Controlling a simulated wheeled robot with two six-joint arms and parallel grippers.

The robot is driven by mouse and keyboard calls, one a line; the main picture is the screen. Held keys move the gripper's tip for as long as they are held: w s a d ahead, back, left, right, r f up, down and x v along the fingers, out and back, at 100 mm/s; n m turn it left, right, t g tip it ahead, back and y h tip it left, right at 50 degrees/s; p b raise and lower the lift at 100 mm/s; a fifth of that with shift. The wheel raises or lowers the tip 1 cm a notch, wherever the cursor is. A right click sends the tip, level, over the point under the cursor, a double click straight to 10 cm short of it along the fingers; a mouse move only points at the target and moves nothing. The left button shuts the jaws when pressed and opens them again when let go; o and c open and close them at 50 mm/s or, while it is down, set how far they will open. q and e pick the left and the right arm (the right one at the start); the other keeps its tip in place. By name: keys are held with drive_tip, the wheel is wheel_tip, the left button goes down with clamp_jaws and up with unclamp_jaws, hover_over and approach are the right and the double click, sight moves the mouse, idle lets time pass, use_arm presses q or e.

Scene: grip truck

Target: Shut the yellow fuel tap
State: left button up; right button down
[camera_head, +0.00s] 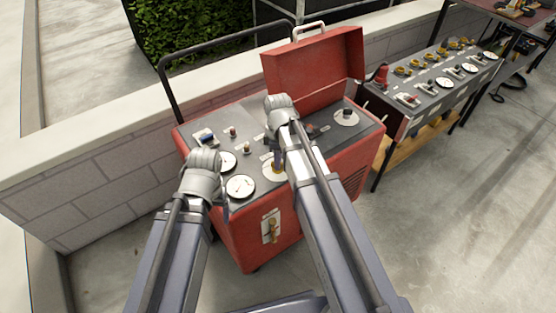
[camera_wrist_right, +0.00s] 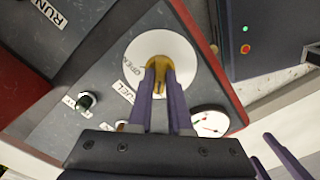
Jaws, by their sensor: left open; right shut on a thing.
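The yellow fuel tap (camera_wrist_right: 157,67) sits on a round white plate (camera_wrist_right: 178,48) marked OPEN, with a FUEL label beside it, in the right wrist view. My right gripper (camera_wrist_right: 160,82) is shut on the tap, a purple finger on each side. In the head view the tap (camera_head: 278,169) is mostly hidden behind my right gripper (camera_head: 278,157), which reaches down to the red machine's top panel. My left gripper (camera_head: 222,193) is open and empty near the panel's left front edge; its fingers are partly hidden.
The red machine (camera_head: 323,183) has an upright red lid (camera_head: 315,68), gauges (camera_head: 240,186) and knobs. A brass-coloured lever (camera_head: 271,229) is on its front. A low block wall (camera_head: 92,199) runs behind. A second control table (camera_head: 437,80) stands right.

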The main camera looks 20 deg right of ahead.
drive_tip(key=c, duration=0.8)
unclamp_jaws()
drive_tip(key=shift+c, duration=0.2)
drive_tip(key=shift+r, duration=0.1)
wheel_tip(320, 180, up, 8)
drive_tip(key=p, duration=0.8)
drive_tip(key=shift+f, duration=0.2)
